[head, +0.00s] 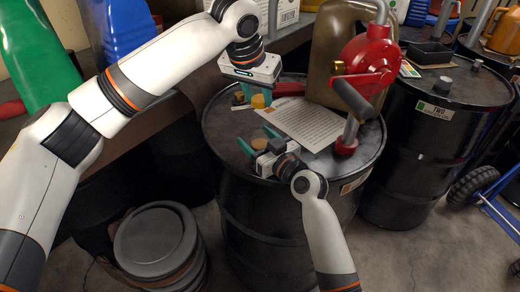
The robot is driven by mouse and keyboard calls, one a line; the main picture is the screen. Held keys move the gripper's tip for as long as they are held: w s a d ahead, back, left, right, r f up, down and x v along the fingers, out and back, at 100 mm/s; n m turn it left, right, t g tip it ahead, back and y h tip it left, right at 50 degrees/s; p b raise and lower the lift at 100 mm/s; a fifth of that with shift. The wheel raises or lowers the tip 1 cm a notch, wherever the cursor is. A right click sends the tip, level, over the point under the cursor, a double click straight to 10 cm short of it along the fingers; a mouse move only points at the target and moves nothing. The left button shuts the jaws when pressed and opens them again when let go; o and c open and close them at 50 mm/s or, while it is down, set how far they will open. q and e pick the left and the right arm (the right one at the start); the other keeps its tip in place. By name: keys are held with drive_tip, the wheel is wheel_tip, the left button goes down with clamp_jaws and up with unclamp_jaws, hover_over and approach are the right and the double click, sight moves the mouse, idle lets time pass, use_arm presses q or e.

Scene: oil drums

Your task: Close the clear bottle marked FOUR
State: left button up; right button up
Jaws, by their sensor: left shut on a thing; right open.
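My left gripper (257,93) hangs over the back left of the near black drum's top. Its teal fingers are shut on a small yellow cap-like thing (258,101). My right gripper (257,139) is open, lower on the same drum top, with its teal fingers spread. A small tan round thing (260,144) shows between or just beyond those fingers; I cannot tell whether they touch it. I cannot make out a clear bottle or the mark FOUR; it may be hidden by the grippers or too small to see.
The near drum (290,205) also bears a printed sheet (305,122), a red hand-crank pump (366,65) and an olive jug (330,45). Another drum marked TWO (435,111) stands right. A lidded grey bucket (155,240) and a blue hand truck (500,205) are on the floor.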

drive_tip(key=shift+w+a, duration=0.2)
drive_tip(key=shift+w, duration=0.05)
drive_tip(key=shift+c, duration=0.6)
clamp_jaws()
use_arm(q)
hover_over(261, 133)
drive_tip(key=s, duration=0.1)
drive_tip(key=shift+a+f, duration=0.2)
drive_tip(key=shift+f, duration=1.05)
drive_tip(key=shift+a+f, duration=0.15)
drive_tip(key=shift+f, duration=1.05)
drive_tip(key=shift+s+f, duration=0.1)
drive_tip(key=shift+f, duration=0.8)
drive_tip(key=shift+f, duration=0.6)
